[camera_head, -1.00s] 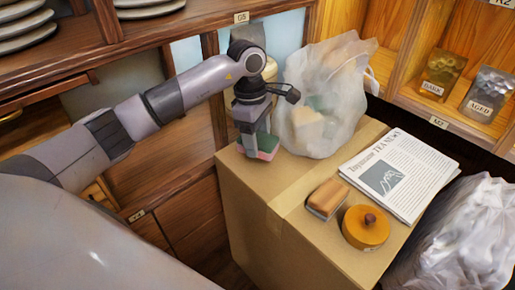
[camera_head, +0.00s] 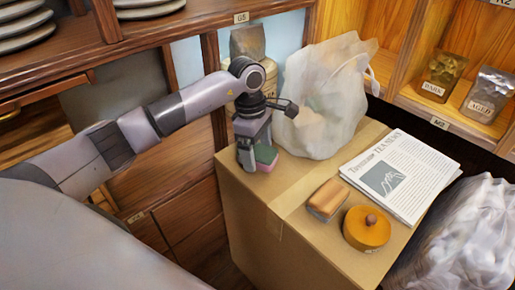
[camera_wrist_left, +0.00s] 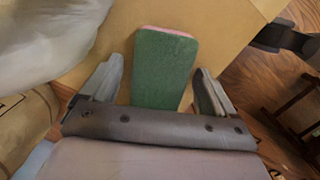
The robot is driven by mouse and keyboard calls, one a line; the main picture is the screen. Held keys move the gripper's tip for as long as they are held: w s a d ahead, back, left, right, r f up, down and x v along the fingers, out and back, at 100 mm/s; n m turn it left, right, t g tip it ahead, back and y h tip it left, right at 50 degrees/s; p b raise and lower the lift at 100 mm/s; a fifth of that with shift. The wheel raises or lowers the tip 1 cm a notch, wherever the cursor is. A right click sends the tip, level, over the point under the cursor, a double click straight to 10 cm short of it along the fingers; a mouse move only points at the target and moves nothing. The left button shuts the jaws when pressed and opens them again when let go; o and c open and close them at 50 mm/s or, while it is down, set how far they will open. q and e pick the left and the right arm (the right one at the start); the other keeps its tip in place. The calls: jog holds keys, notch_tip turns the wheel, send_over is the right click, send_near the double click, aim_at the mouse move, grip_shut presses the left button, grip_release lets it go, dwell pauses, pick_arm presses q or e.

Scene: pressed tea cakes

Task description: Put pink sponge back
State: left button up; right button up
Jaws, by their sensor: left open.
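The sponge (camera_head: 266,156), green on top with a pink layer below, lies on the left part of the cardboard box top (camera_head: 288,190), near its edge. My left gripper (camera_head: 250,152) is down at the sponge and partly hides it in the head view. In the left wrist view the sponge (camera_wrist_left: 163,70) lies green face up between the two spread fingers of my left gripper (camera_wrist_left: 160,85). Gaps show on both sides of it, and its pink edge shows at the far end. My right gripper is not in view.
A translucent plastic bag (camera_head: 325,105) stands close behind and right of the sponge. A newspaper (camera_head: 400,175), a wooden-topped brush-like block (camera_head: 327,199) and a round orange lidded pot (camera_head: 366,228) lie on the box. Another plastic bag (camera_head: 455,240) is at the lower right.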

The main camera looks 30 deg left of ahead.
pick_arm(q)
notch_tip(320, 180, up, 12)
jog(key=a+p, duration=0.1)
jog(key=shift+a+p, duration=0.2)
jog(key=shift+p, duration=0.15)
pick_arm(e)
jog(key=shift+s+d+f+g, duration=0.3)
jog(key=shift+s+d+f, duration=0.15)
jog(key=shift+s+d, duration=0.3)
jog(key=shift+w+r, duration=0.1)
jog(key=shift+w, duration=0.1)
pick_arm(q)
jog(key=shift+s, duration=0.15)
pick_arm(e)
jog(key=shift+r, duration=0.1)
